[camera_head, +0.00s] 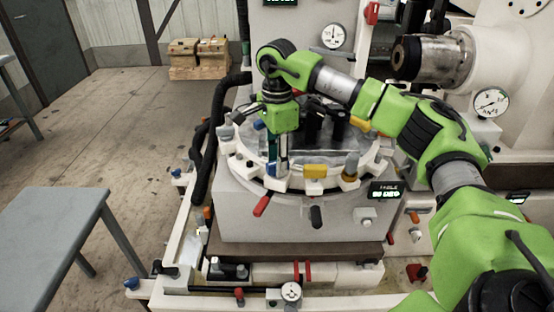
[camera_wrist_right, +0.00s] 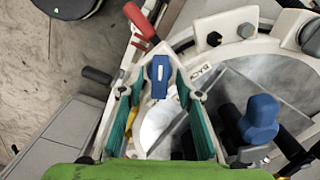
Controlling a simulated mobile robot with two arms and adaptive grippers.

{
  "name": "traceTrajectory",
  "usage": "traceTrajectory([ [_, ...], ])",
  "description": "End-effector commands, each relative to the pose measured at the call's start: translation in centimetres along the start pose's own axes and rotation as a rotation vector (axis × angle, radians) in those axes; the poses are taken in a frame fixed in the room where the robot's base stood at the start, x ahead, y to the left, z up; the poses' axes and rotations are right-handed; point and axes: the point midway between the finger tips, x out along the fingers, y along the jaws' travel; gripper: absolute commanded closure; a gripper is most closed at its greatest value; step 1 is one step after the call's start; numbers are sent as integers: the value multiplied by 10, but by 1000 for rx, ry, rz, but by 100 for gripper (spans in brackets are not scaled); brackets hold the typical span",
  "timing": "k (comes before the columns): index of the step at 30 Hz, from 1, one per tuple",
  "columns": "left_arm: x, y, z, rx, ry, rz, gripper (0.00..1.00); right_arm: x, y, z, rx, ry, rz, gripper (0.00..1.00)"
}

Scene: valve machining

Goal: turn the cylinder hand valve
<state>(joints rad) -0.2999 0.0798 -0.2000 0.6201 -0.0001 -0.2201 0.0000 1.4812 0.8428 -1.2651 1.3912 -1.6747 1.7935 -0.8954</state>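The round white fixture ring (camera_head: 244,160) carries several coloured hand valves, and I cannot tell for sure which is the cylinder's. In the right wrist view a blue valve handle (camera_wrist_right: 160,72) lies between the fingertips of my right gripper (camera_wrist_right: 161,88), with gaps visible beside it. The teal-padded fingers are spread. A red handle (camera_head: 261,205) and a black handle (camera_head: 316,216) stick out from the front. My left gripper is out of view.
A yellow handle (camera_head: 315,171) sits on the ring's front. A larger blue knob (camera_wrist_right: 261,120) stands close to the right finger in the wrist view. A grey table (camera_head: 50,235) stands at left. Wooden crates (camera_head: 199,58) are at the back; the floor between is clear.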

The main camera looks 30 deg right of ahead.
Motion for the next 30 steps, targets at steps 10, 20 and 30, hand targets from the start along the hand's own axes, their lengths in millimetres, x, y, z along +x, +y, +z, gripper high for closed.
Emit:
traceTrajectory([
  [10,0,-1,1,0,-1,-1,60,-24,-1,1,-1,-1,-3,68],
  [20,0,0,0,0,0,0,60,-92,-1,0,-1,-1,-3,68],
  [30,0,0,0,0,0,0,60,-120,0,0,-1,0,0,68],
])
